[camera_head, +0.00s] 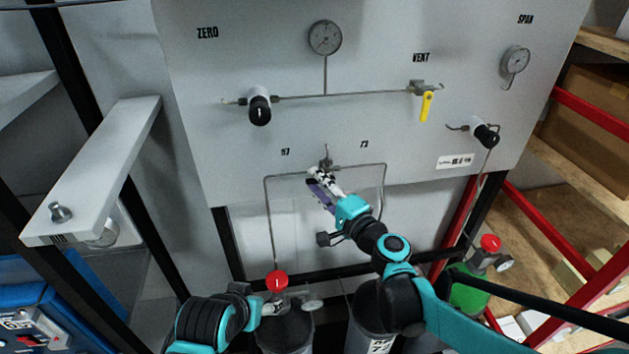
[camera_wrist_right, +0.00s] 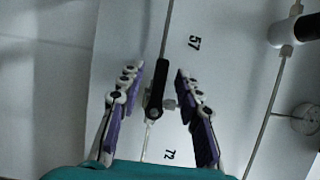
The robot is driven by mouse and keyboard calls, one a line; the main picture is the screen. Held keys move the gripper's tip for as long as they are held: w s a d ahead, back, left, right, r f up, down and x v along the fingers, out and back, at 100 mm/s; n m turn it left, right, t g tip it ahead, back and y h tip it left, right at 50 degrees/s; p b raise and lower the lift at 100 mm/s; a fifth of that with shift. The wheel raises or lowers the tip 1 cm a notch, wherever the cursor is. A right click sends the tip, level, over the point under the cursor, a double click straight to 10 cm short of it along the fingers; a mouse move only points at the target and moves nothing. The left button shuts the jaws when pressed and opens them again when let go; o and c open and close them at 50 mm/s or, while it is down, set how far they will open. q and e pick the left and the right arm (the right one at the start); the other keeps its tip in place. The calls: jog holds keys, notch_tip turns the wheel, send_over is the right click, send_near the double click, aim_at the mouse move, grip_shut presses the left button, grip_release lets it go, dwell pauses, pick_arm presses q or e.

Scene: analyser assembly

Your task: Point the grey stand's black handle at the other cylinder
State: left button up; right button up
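The grey stand's panel (camera_head: 225,165) carries a small valve (camera_head: 327,163) between the labels 57 and 72. Its black handle (camera_wrist_right: 157,88) lies along the tube, pointing to the 57 side in the right wrist view. My right gripper (camera_head: 318,180) is at the valve; in the wrist view (camera_wrist_right: 155,85) it is open, its fingers on either side of the handle with gaps. It hides most of the handle in the head view. One cylinder (camera_head: 285,335) has a red knob; the other (camera_head: 368,325), labelled 72, is partly behind my right arm. My left gripper (camera_head: 262,303) is beside the red knob; its fingers are unclear.
The panel also bears a black knob (camera_head: 260,108), a yellow VENT lever (camera_head: 426,105), gauges (camera_head: 325,37) and thin tubes. A green cylinder (camera_head: 468,295) with a red knob stands right. Red racks flank the right side; a white shelf (camera_head: 105,165) juts out left.

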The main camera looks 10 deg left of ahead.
jog(key=v, duration=1)
jog(key=shift+s, duration=0.15)
jog(key=shift+d, duration=0.15)
